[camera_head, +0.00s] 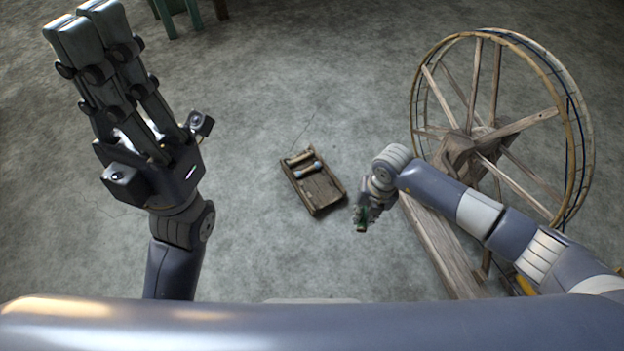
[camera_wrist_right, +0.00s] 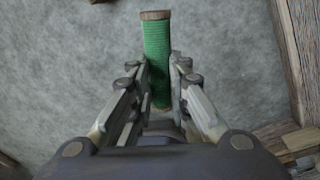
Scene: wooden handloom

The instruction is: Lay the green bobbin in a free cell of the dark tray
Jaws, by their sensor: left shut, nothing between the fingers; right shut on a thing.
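In the head view the bobbin (camera_head: 361,222) looks small and dark green, in my right gripper (camera_head: 364,212), just right of the tray's near end. The dark tray (camera_head: 318,191) lies on the floor at the middle. Pale bobbins lie in its far part; the cells are too small to tell apart. My left gripper (camera_head: 80,35) is raised at the upper left, shut and empty.
A large wooden spinning wheel (camera_head: 497,130) stands to the right, with its wooden beam (camera_head: 440,245) running close beside my right arm. Green legs of a piece of furniture (camera_head: 180,15) show at the top. The grey floor (camera_head: 265,110) around the tray is mostly clear.

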